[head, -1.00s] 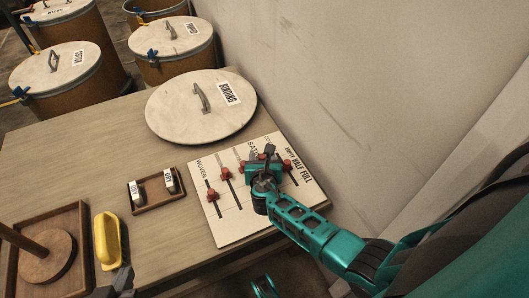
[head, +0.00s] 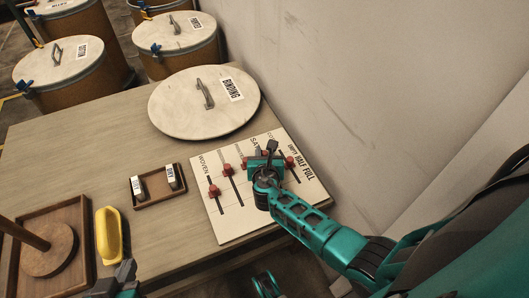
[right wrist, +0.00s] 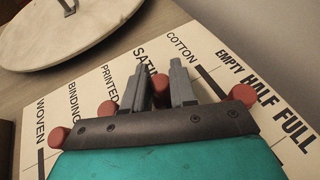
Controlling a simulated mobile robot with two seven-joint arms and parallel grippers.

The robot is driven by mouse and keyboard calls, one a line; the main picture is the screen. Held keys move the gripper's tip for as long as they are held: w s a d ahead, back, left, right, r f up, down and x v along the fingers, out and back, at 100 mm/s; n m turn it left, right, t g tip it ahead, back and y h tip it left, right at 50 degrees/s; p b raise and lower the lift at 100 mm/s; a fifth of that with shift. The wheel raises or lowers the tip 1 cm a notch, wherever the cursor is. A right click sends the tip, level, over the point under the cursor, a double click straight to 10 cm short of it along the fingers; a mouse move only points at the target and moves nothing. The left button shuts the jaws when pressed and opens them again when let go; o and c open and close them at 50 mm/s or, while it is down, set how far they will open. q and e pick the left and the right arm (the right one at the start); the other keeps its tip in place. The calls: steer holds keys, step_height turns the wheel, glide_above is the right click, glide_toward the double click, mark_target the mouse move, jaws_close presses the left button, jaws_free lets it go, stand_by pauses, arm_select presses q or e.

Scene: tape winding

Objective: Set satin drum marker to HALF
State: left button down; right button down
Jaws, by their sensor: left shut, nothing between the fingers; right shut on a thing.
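The drum level board (head: 232,222) lies on the table, with rows from WOVEN to COTTON and columns EMPTY, HALF and FULL. My right gripper (head: 268,160) is down over the SATIN row. In the right wrist view, its fingers (right wrist: 160,92) are shut on a red marker (right wrist: 158,82) below the SATIN label. The gripper hides the scale here, so I cannot tell its exact level. Other red markers show at WOVEN (head: 214,190), BINDING (head: 228,169) and COTTON (head: 290,161). My left gripper (head: 122,274) is shut and empty at the lower left, near the table's front.
A round BINDING lid (head: 190,118) lies behind the board. A small tray (head: 160,201) holds two labelled blocks. Lidded drums (head: 60,68) stand beyond the table; a wall (head: 340,70) is right.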

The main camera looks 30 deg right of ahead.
stand_by(0.3)
steer(key=shift+s, duration=0.25)
steer(key=s+p, duration=0.1)
steer(key=s, duration=0.3)
steer(key=shift+s+a+p, duration=0.15)
steer(key=shift+s+p, duration=0.1)
steer(key=shift+p, duration=0.15)
steer(key=c, duration=1)
jaws_free()
